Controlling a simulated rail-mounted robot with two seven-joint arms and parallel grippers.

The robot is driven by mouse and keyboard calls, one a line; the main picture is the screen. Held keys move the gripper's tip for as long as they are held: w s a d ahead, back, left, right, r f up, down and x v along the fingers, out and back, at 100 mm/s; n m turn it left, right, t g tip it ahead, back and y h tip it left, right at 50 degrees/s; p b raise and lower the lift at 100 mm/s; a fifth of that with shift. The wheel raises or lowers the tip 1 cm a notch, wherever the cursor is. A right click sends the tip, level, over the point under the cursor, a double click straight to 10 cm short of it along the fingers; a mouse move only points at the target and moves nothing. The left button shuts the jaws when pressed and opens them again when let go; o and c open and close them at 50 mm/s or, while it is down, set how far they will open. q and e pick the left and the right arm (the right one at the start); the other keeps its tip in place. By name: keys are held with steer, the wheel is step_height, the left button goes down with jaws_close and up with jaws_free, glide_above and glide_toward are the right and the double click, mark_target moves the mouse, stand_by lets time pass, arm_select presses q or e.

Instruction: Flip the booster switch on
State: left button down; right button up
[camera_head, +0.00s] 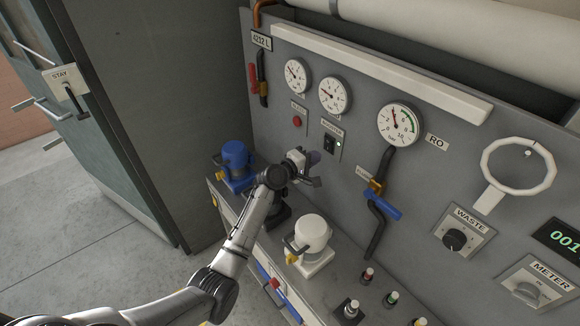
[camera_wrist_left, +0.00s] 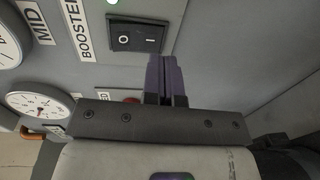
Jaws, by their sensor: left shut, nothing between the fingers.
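The booster switch is a black rocker (camera_head: 329,143) on a small plate on the grey panel, under the middle gauge. A small green light (camera_head: 339,143) glows beside it. In the left wrist view the rocker (camera_wrist_left: 137,36) is marked O and I, below a BOOSTER label (camera_wrist_left: 78,28); the light shows at the top edge. My left gripper (camera_head: 314,159) is shut and empty, its purple fingers just below the switch in the head view. In the left wrist view the fingertips (camera_wrist_left: 166,62) lie by the rocker's I end; I cannot tell whether they touch. My right gripper is out of view.
A red button (camera_head: 297,121) sits left of the switch. A RO gauge (camera_head: 398,124) and a blue-handled valve (camera_head: 383,207) are to the right. A blue canister (camera_head: 235,162) and a white canister (camera_head: 311,233) stand on the ledge below.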

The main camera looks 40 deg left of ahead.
arm_select(q)
steer(key=s+a+f, duration=0.1)
steer(key=s, duration=0.9)
steer(key=shift+s, duration=0.2)
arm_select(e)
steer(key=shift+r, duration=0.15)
arm_select(q)
steer(key=shift+a+f, duration=0.1)
